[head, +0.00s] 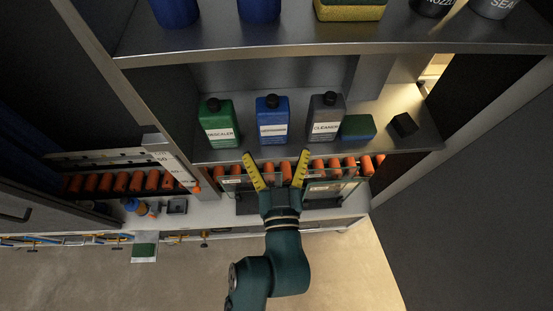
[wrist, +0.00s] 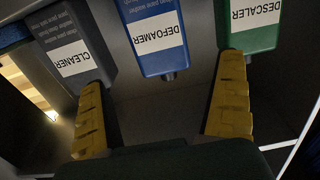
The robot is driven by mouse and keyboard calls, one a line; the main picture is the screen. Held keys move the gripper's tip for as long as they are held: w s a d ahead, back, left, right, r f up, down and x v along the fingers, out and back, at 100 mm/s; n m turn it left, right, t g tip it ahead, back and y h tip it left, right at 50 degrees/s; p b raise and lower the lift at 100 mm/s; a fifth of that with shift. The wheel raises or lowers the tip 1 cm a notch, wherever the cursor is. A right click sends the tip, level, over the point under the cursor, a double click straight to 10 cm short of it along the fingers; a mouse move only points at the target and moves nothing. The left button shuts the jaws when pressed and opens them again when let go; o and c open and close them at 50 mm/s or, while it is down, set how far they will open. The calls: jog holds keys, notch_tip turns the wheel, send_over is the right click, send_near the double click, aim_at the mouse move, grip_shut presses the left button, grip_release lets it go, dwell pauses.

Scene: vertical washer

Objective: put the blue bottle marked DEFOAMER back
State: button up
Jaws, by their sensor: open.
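The blue bottle marked DEFOAMER (head: 272,122) stands upright on the middle shelf, between a green bottle and a grey one. In the wrist view the blue bottle (wrist: 156,32) appears upside down, its label readable, centred between my fingers and beyond them. My gripper (head: 277,156) is open and empty, its yellow fingers spread at the shelf's front edge on either side of the blue bottle's line. No finger visibly touches the bottle.
A green DESCALER bottle (head: 218,124) is left of it and a grey CLEANER bottle (head: 325,118) right. The upper shelf (head: 300,48) overhangs. Orange cylinders (head: 335,166) line up below.

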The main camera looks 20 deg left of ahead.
jog(key=d+r+m+t+h, duration=0.2)
jog(key=d+r, duration=0.4)
jog(key=r, duration=0.3)
jog(key=s+d+r+m+t+h, duration=0.1)
jog(key=d+r+h, duration=0.3)
jog(key=r, duration=0.6)
jog(key=s+d+r+m+t+h, duration=0.1)
jog(key=d+r+m+t+h, duration=0.1)
jog(key=d+r, duration=0.5)
notch_tip(320, 180, up, 3)
jog(key=shift+s+d+f+m+t+h, duration=0.15)
jog(key=shift+s+d+m+t+h, duration=0.15)
jog(key=shift+t+h, duration=0.25)
jog(key=shift+w, duration=0.1)
notch_tip(320, 180, up, 10)
jog(key=p, duration=0.9)
jog(key=shift+f, duration=0.2)
